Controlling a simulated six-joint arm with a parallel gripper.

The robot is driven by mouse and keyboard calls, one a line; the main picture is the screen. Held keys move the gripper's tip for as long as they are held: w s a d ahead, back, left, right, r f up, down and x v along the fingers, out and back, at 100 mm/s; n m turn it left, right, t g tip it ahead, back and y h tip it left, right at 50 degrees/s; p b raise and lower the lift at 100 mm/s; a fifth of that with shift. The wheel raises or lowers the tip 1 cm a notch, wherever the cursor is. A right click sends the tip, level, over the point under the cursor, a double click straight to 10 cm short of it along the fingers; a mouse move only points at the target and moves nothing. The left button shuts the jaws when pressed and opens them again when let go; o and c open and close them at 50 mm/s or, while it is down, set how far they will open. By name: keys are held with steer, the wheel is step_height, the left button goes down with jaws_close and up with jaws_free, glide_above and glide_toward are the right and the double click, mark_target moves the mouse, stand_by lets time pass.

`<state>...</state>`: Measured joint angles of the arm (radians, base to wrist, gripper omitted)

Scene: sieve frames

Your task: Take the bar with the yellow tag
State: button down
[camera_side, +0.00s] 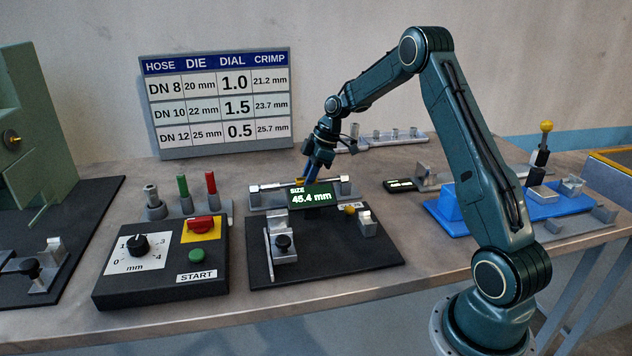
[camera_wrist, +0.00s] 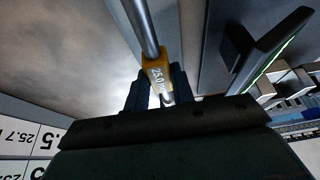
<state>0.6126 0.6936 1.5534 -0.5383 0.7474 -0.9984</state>
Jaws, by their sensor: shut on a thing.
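The bar with the yellow tag shows in the wrist view as a shiny metal rod (camera_wrist: 141,28) with a yellow tag (camera_wrist: 155,66) that reads 25.0. My gripper (camera_wrist: 159,90) is shut on it at the tag, one dark finger on each side. In the side view my gripper (camera_side: 312,176) points down behind the size display. A silver bar (camera_side: 268,187) runs across the grey holder (camera_side: 262,201) there, with a bit of yellow under my gripper. I cannot tell whether the bar is touching the holder. The display hides part of the grip.
The size display (camera_side: 311,195) reads 45.4 mm and stands close in front of my gripper. A control box (camera_side: 160,264) with dial and buttons is at front left. A chart board (camera_side: 218,103) stands behind. A blue tray (camera_side: 560,208) lies right.

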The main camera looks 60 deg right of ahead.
steer(key=shift+r, duration=0.15)
step_height(320, 180, up, 20)
stand_by(0.8)
